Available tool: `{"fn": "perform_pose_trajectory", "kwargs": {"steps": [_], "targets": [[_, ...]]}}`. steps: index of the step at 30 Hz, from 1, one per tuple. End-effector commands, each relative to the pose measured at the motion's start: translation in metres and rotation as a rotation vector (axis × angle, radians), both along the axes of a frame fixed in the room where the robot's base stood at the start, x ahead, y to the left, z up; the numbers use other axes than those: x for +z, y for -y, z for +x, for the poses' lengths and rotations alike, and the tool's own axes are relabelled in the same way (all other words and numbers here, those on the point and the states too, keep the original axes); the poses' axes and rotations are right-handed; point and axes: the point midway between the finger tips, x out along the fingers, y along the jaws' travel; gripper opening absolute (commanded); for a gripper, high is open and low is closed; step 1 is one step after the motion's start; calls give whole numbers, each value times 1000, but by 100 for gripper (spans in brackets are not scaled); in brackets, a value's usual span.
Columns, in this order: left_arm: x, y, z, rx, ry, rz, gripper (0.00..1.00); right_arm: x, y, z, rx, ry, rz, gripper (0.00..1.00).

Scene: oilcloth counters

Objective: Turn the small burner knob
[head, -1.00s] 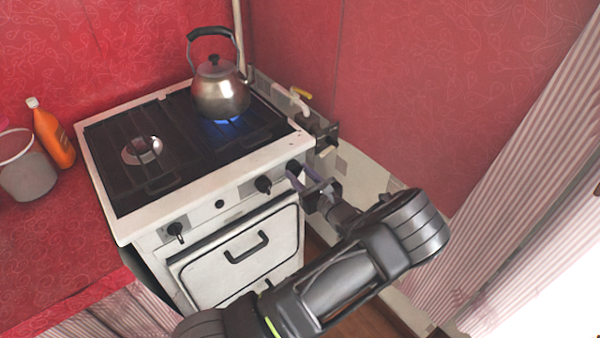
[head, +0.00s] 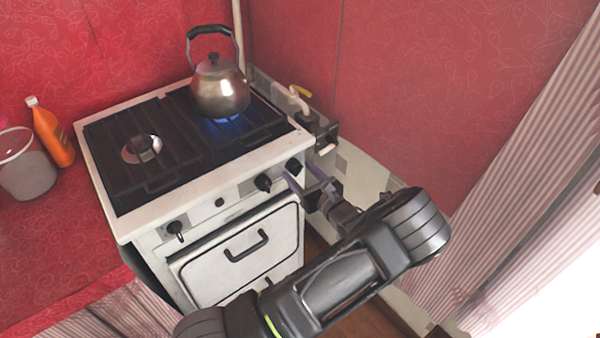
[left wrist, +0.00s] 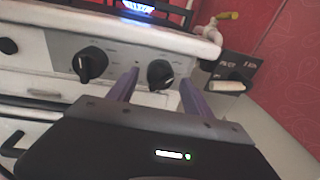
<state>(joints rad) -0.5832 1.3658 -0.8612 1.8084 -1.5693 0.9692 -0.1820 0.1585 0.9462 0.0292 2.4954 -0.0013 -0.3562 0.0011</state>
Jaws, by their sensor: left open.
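The stove front has black knobs: one at the left (head: 175,230), one right of the middle (head: 263,183) and one at the far right (head: 293,166). I cannot tell from a label which is the small burner's. My left gripper (head: 308,182) is open just in front of the far right knob. In the left wrist view that knob (left wrist: 160,73) shows between the two purple fingers (left wrist: 160,92), apparently clear of both. The knob right of the middle (left wrist: 90,63) is outside the left finger. My right gripper is not in view.
A metal kettle (head: 220,92) stands over a blue flame (head: 222,126) on the back right burner. The oven handle (head: 246,246) juts out below the knobs. An orange bottle (head: 52,135) and grey bucket (head: 27,170) stand left.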

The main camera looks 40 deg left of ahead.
Motion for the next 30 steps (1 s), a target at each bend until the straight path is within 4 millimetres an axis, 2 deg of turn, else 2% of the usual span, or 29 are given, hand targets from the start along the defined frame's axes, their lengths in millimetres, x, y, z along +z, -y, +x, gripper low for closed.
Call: {"fn": "perform_pose_trajectory", "kwargs": {"steps": [12, 15, 30], "targets": [[4, 57, -21, -3, 2, -1, 59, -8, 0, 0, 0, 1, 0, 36], [6, 66, -26, -2, 0, -1, 59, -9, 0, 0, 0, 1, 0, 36], [6, 69, -28, 1, 0, -1, 59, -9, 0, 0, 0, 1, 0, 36]]}}
